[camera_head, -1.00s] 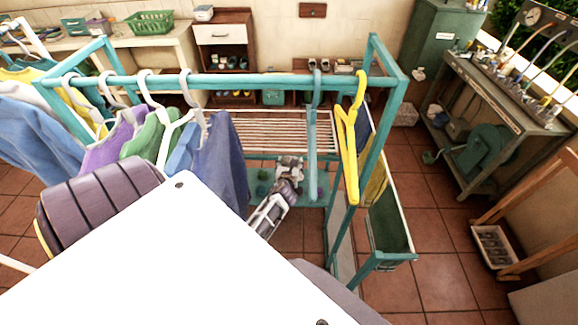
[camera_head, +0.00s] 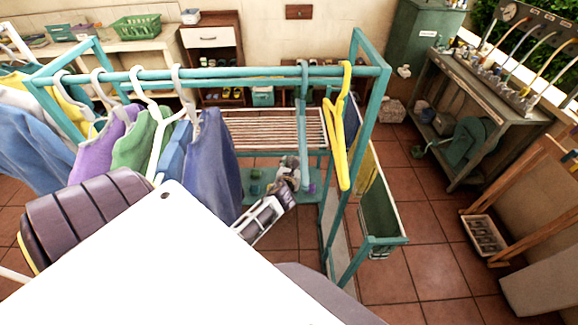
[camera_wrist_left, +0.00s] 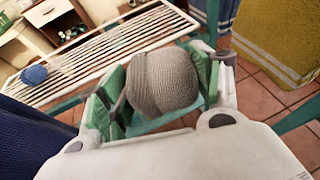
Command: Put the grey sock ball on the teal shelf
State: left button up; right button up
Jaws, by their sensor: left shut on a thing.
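The grey sock ball (camera_wrist_left: 168,80) is a ribbed, rounded bundle held between the green-padded fingers of my left gripper (camera_wrist_left: 155,95) in the left wrist view. In the head view my left gripper (camera_head: 288,172) reaches down inside the teal clothes rack, beside the hanging clothes; the ball cannot be made out clearly there. The teal shelf (camera_head: 257,196) is low in the rack, partly hidden by the gripper and clothes, with small items on it. Teal also shows below the ball in the left wrist view. My right gripper is not in view.
Clothes on hangers (camera_head: 215,165) hang left of the gripper. A yellow hanger (camera_head: 340,140) and teal uprights stand to the right. A slatted rack (camera_head: 275,128) lies behind; a blue ball (camera_wrist_left: 34,75) rests on it. A green bin (camera_head: 378,215) hangs at right.

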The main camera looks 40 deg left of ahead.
pick_arm(q)
jog(key=s+d+m+h+b, duration=0.1)
jog(key=s+d+m+h, duration=0.1)
jog(key=d, duration=0.7)
jog(key=s+d+f+m+t+h+b, duration=0.1)
jog(key=s+d+m+h, duration=0.2)
jog(key=d, duration=0.6)
jog(key=shift+s+d+f+h+b, duration=0.3)
jog(key=shift+s+h, duration=0.2)
jog(key=shift+s, duration=0.7)
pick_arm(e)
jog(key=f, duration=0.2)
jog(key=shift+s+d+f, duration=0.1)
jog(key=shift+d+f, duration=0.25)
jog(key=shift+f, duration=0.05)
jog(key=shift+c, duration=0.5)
pick_arm(q)
jog(key=shift+s, duration=0.1)
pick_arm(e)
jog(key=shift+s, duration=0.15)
